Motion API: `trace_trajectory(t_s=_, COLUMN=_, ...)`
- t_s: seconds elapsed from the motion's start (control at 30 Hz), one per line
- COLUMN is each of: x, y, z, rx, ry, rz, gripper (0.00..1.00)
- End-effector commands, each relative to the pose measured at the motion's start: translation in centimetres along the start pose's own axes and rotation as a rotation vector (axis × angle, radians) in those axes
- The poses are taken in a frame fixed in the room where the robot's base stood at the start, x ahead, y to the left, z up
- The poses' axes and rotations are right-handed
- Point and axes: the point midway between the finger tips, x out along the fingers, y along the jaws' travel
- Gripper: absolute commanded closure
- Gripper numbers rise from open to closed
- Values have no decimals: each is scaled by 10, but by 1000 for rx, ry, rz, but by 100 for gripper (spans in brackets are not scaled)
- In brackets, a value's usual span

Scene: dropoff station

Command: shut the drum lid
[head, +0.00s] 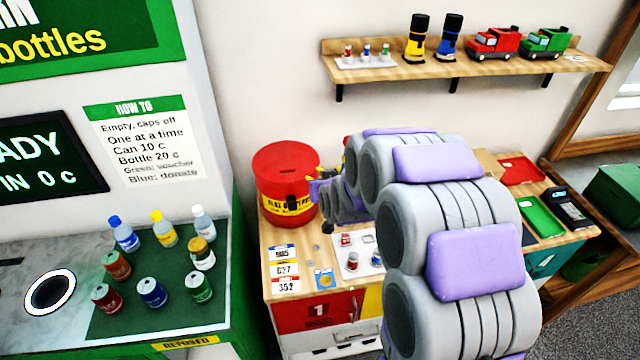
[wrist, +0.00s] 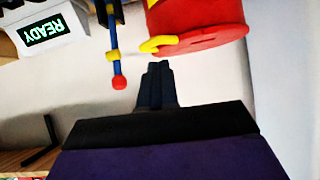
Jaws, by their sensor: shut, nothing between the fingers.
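My gripper (head: 314,184) is just right of the drum, partly hidden by my arm. In the wrist view, which is upside down, my gripper (wrist: 158,72) is shut and empty. The lid (wrist: 205,40) and a yellow handle (wrist: 160,44) are close to the fingertips; contact is unclear.
A blue lever with a red knob (wrist: 119,82) is beside the fingers in the wrist view. Number cards (head: 284,268) and a white tray (head: 350,242) lie before the drum. Bottles and cans stand on the green mat (head: 130,285) at left. A wall shelf (head: 380,70) is above.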

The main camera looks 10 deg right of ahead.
Motion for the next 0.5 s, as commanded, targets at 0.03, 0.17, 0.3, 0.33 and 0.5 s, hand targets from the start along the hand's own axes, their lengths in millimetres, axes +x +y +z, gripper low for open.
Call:
trace_trajectory(t_s=0.03, x=-7, y=0, z=2, rx=0, ry=-2, rz=0, gripper=100)
trace_trajectory(t_s=0.17, x=-28, y=1, z=7, rx=0, ry=1, rz=0, gripper=100)
trace_trajectory(t_s=0.3, x=-48, y=1, z=12, rx=0, ry=1, rz=0, gripper=100)
trace_trajectory(t_s=0.33, x=-51, y=1, z=13, rx=0, ry=1, rz=0, gripper=100)
trace_trajectory(t_s=0.5, x=-65, y=1, z=16, rx=0, ry=2, rz=0, gripper=100)
